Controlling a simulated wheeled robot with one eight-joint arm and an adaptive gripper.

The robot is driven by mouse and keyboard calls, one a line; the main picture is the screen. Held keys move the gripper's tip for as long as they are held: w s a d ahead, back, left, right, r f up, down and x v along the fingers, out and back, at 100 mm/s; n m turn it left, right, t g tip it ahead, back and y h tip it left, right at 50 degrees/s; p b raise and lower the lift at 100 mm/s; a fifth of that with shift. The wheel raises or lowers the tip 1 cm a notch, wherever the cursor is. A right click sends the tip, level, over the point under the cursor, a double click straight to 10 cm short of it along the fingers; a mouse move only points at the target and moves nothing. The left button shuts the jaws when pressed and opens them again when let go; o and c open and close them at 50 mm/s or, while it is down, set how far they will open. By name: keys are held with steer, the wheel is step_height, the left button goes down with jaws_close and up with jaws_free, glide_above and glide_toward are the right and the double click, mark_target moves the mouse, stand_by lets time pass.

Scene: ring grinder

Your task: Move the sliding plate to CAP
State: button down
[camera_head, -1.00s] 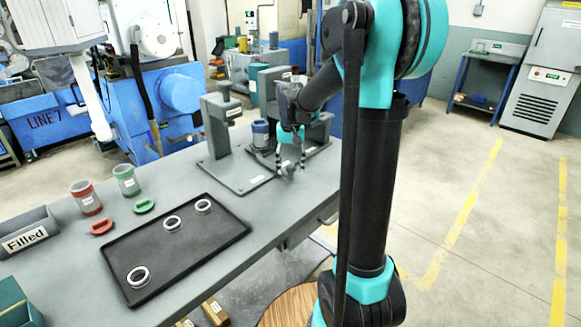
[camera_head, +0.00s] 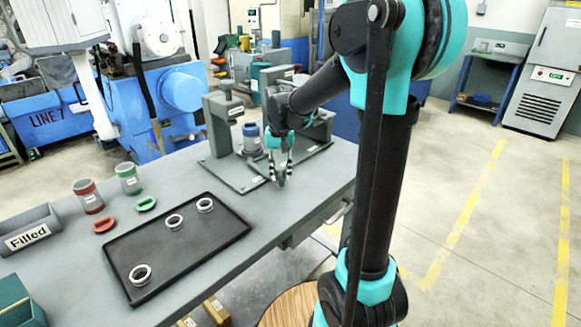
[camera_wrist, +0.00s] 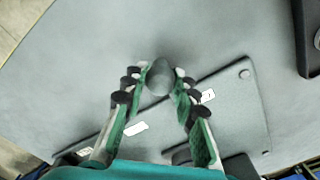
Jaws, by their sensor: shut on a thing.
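My gripper (camera_head: 281,178) is low over the near right part of the workbench, at the front of the press-like station. In the wrist view my gripper (camera_wrist: 160,80) is shut on a round grey knob (camera_wrist: 159,77), with a fingertip on each side. The knob appears to be the sliding plate's handle; its link to the plate is hidden. The grey station plate (camera_wrist: 228,100) lies below, with small white labels too blurred to read. A blue and grey cylinder (camera_head: 251,136) stands at the station behind my gripper. I cannot tell which label is CAP.
A black tray (camera_head: 150,270) with three pale rings lies left of the station. Red (camera_head: 88,195) and green (camera_head: 128,178) cups, each with a lid nearby, stand beyond it. A grey upright (camera_head: 220,122) rises behind the plate. The bench in front is clear.

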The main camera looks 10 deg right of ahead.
steer(key=s+a, duration=0.1)
steer(key=a, duration=0.1)
steer(key=s+a, duration=0.4)
steer(key=a, duration=0.1)
steer(key=c, duration=1.2)
jaws_free()
steer(key=shift+o, duration=0.2)
step_height(320, 180, up, 12)
